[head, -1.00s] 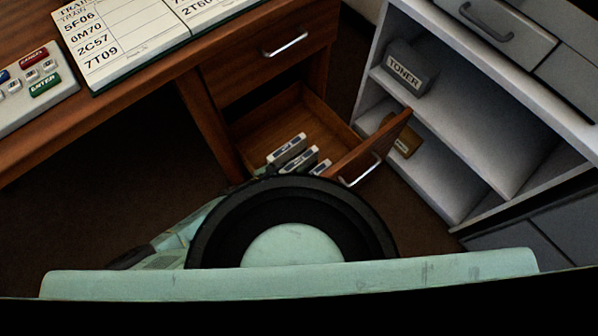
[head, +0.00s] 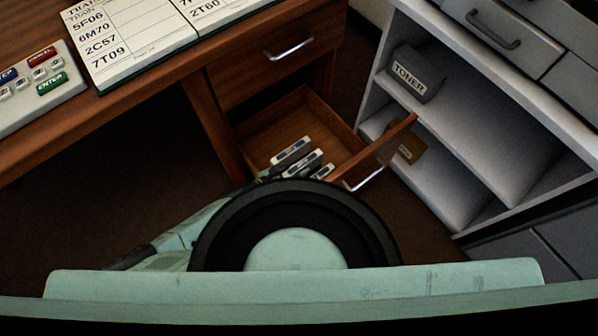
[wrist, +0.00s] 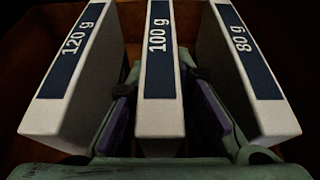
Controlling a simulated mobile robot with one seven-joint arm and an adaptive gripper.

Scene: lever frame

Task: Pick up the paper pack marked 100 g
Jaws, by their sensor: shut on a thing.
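The paper pack marked 100 g (wrist: 158,95) is white with a dark blue label, upright in the middle of the wrist view. My gripper (wrist: 160,78) has a finger on each side of it and is shut on it. The pack marked 120 g (wrist: 72,75) stands to its left and the pack marked 80 g (wrist: 240,75) to its right, both outside the fingers. In the head view the packs (head: 291,153) show in the open drawer (head: 277,120), labels too small to read. My arm hides the gripper there. I cannot tell whether the held pack is clear of the drawer floor.
The drawer front (head: 378,150) with its metal handle is close to the packs on the right. A closed drawer (head: 275,58) is above. A grey shelf unit (head: 480,140) with a toner box (head: 415,75) and a brown object (head: 408,148) stands at right.

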